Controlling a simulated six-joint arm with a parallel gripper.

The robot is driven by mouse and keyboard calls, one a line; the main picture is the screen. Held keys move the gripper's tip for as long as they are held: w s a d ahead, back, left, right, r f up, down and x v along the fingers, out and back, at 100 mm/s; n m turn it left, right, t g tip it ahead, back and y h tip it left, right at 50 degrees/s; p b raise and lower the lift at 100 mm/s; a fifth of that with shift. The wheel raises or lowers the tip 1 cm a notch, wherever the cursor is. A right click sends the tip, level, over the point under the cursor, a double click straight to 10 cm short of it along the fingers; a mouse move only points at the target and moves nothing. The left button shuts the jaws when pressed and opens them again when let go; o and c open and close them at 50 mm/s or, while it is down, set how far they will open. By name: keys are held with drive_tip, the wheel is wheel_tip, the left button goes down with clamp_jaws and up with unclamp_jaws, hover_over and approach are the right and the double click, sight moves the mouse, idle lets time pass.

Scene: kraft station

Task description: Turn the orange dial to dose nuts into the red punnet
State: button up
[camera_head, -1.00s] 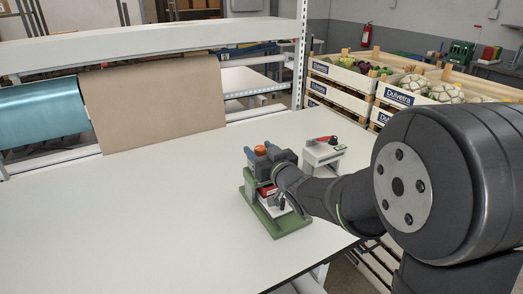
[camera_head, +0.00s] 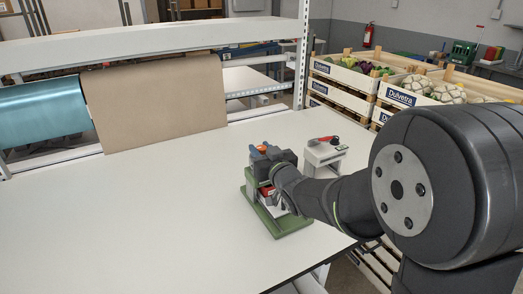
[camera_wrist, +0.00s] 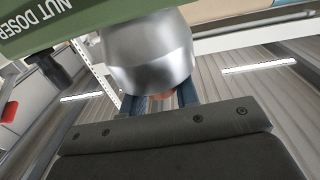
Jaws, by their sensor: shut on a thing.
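The orange dial (camera_head: 261,148) sits at the top of the green nut doser (camera_head: 284,225), right of the table's middle. My gripper (camera_head: 261,151) is shut on the dial, with its blue fingers on either side of it. In the wrist view, a sliver of the dial (camera_wrist: 161,96) shows between the fingers, behind a shiny metal cylinder (camera_wrist: 150,55). The green bar (camera_wrist: 65,28) there reads "NUT DOSER". The red punnet (camera_head: 267,191) is low in the doser, mostly hidden by my wrist. Its contents cannot be seen.
A small grey-white device (camera_head: 323,153) with a red top stands just behind and right of the doser. The white table (camera_head: 130,215) is clear to the left. Brown paper (camera_head: 155,103) hangs at the back. Vegetable crates (camera_head: 345,88) stand beyond the table.

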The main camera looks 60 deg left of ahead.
drive_tip(key=shift+m+t, duration=0.3)
drive_tip(key=shift+t, duration=0.1)
drive_tip(key=shift+s+m+t+h, duration=0.1)
drive_tip(key=shift+m+t+h, duration=0.45)
drive_tip(key=shift+m+t, duration=0.85)
drive_tip(key=shift+m+t+h, duration=0.55)
drive_tip(key=shift+m+t, duration=0.25)
drive_tip(key=shift+t, duration=1.1)
drive_tip(key=m+t+h, duration=0.4)
drive_tip(key=t, duration=0.1)
drive_tip(key=m+t+h, duration=0.1)
drive_tip(key=m+h, duration=0.1)
drive_tip(key=h, duration=0.1)
drive_tip(key=m+t+h, duration=0.2)
drive_tip(key=h, duration=0.1)
drive_tip(key=shift+m+t, duration=0.3)
drive_tip(key=shift+m+t+h, duration=0.5)
drive_tip(key=shift+m+h, duration=1.3)
drive_tip(key=shift+h, duration=0.9)
drive_tip(key=shift+r, duration=0.1)
drive_tip(key=o, duration=0.9)
drive_tip(key=shift+o, duration=0.2)
